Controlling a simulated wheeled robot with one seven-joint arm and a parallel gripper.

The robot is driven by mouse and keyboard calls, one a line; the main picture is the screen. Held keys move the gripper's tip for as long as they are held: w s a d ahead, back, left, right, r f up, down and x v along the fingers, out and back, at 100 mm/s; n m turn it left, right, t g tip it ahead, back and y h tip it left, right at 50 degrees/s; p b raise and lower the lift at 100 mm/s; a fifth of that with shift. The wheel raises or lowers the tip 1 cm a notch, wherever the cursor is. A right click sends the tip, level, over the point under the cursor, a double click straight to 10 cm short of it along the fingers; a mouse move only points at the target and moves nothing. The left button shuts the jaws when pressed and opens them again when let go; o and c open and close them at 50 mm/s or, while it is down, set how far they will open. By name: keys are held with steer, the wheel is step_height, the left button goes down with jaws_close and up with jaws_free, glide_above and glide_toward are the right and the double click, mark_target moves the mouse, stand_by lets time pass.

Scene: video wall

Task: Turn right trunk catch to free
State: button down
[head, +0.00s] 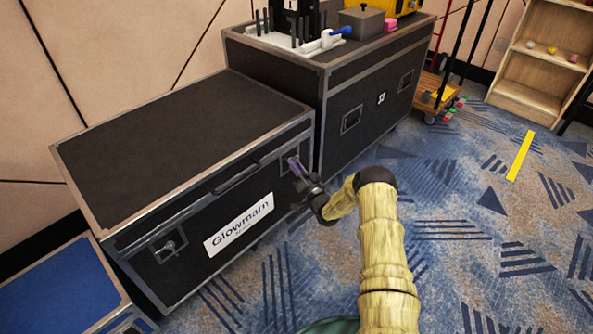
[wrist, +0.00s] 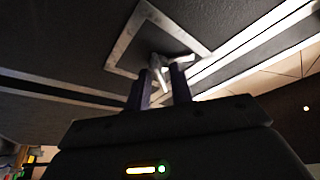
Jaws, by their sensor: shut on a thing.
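The black trunk labelled "Glowmarn" (head: 190,150) stands at the left with its lid closed. Its right catch (wrist: 158,68) is a light metal wing handle inside a square metal frame, seen in the wrist view. In the head view that catch is mostly hidden behind my gripper (head: 296,166). My gripper's two dark purple fingers (wrist: 160,86) are shut on the right catch, one on each side of it. The left catch (head: 170,246) shows in its own frame on the trunk's front at the left.
A taller black case (head: 345,110) stands just right of the trunk, with a grey box (head: 361,21) and tools on top. A blue-topped case (head: 50,290) is at the lower left. The carpet (head: 470,250) in front is open.

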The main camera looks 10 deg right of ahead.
steer(key=shift+d+f+n+g+y+b, duration=0.1)
steer(key=shift+n+g+y+b, duration=0.2)
steer(key=shift+n+y+b, duration=1.05)
steer(key=shift+f+n+g+y+p, duration=0.15)
steer(key=shift+n+g+y, duration=0.25)
steer(key=shift+n, duration=1.9)
steer(key=shift+d+r+n+g+y+b, duration=0.15)
steer(key=shift+n+y+b, duration=0.7)
steer(key=shift+n, duration=1)
steer(key=shift+f, duration=0.1)
steer(key=c, duration=1.6)
jaws_free()
steer(key=p+v, duration=0.5)
steer(key=v, duration=1.2)
steer(key=shift+d+f+p, duration=0.1)
steer(key=shift+d+p, duration=0.05)
steer(key=shift+p, duration=0.25)
